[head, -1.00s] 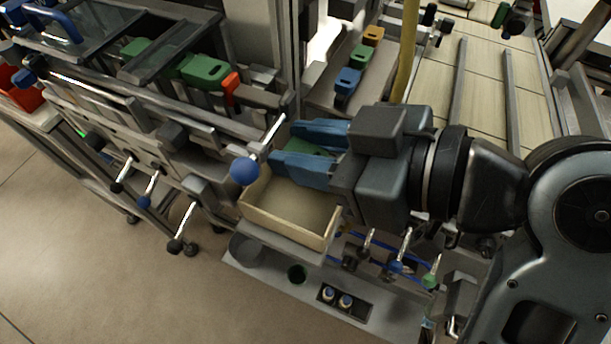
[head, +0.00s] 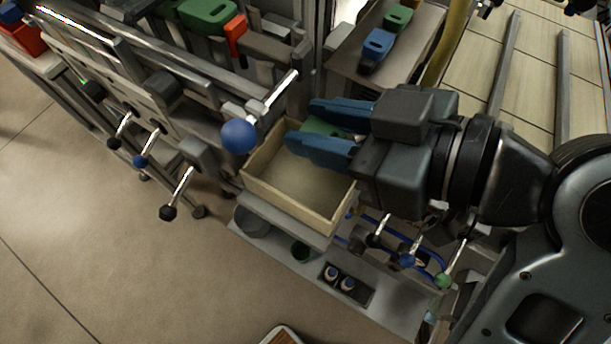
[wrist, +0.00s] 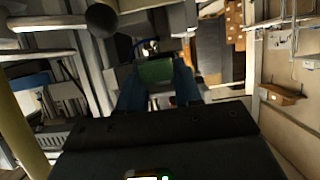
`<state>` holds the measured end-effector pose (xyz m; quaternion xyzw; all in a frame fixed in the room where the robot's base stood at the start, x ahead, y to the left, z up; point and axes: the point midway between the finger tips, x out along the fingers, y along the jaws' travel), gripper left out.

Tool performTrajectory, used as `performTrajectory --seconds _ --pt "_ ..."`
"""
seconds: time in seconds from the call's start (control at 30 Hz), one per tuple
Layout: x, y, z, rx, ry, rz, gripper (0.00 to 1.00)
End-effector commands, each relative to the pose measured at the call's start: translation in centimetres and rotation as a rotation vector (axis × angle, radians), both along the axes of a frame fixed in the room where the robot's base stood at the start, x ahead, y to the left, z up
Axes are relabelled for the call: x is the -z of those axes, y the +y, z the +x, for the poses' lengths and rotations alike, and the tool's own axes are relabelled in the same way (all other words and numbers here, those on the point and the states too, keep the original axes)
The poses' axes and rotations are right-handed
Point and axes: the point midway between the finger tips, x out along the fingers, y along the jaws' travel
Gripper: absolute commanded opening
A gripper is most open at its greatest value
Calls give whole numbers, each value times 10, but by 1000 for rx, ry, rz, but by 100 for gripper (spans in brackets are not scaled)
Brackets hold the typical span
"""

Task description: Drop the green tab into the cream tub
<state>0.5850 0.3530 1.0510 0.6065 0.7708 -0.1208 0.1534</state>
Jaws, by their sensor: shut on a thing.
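My gripper (head: 318,128) has two blue fingers and is shut on the green tab (head: 322,125), which shows between them in the head view. In the wrist view the green tab (wrist: 155,71) sits between the blue fingertips. The cream tub (head: 289,217) is an open, shallow box in the middle of the head view. The fingers and the tab appear over its back right part. The tub's far right corner is hidden behind the fingers, and the gap in height between tab and tub is hard to judge.
A lever with a blue ball (head: 239,136) stands at the tub's left back corner, close to the fingers. A blue tab (head: 378,45) and another green tab (head: 398,18) lie on a shelf behind.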

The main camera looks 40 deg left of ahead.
Motion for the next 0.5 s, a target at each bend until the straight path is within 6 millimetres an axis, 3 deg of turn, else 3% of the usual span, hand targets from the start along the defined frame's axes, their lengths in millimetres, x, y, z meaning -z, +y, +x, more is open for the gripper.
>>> performTrajectory --seconds 0.03,0.13,0.47,0.5 --pt "11 0 0 0 0 0 6" --pt "18 0 0 1 0 0 6" --pt "20 0 0 1 0 0 6" --pt "20 0 0 1 0 0 36"
